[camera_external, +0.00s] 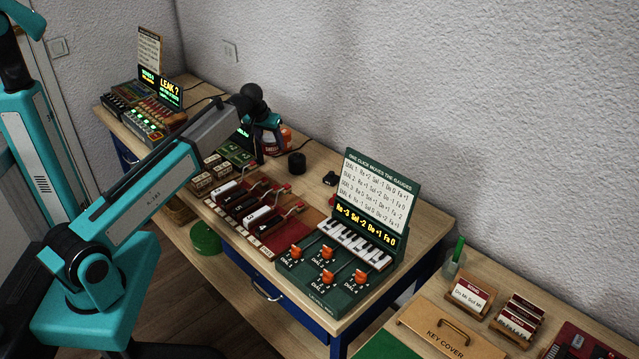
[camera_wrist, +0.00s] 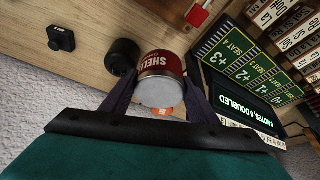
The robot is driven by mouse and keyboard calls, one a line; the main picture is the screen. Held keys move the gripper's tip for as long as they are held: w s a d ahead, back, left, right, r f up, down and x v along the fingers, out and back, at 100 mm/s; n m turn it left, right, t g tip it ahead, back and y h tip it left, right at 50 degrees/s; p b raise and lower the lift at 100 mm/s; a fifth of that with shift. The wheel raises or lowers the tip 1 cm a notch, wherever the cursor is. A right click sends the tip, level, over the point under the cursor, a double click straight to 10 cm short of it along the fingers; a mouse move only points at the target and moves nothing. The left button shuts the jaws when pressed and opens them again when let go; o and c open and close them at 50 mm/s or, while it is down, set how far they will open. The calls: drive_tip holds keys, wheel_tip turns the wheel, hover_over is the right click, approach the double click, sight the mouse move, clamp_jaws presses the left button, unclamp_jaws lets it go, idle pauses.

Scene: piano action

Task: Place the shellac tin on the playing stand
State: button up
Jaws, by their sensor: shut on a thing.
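The shellac tin (camera_wrist: 160,75), dark red with a pale grey end and "SHELL" lettering, is between the two fingers of my gripper (camera_wrist: 158,100) in the wrist view. My gripper (camera_external: 267,122) is shut on it. In the external view the gripper is at the back of the workbench, beside the small lit display; the tin (camera_external: 271,144) shows partly below the fingers. I cannot tell whether the tin touches the bench. No label names the playing stand, and I cannot tell which fixture it is.
A black cylinder (camera_external: 297,163) stands close to the tin. Numbered seat blocks (camera_wrist: 235,57) and the display (camera_wrist: 250,100) are near it. A red board with key levers (camera_external: 258,207) and a green dial panel (camera_external: 335,265) lie towards the front.

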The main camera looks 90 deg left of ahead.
sight(266, 149)
drive_tip(key=shift+f+p, duration=0.3)
drive_tip(key=shift+f, duration=1.95)
drive_tip(key=shift+f, duration=0.1)
drive_tip(key=shift+f+p, duration=0.45)
drive_tip(key=shift+f, duration=1.7)
drive_tip(key=shift+f, duration=0.1)
drive_tip(key=o, duration=0.7)
drive_tip(key=shift+o, duration=0.8)
drive_tip(key=shift+r, duration=0.2)
drive_tip(key=shift+b+v, duration=1.05)
drive_tip(key=shift+v, duration=4.9)
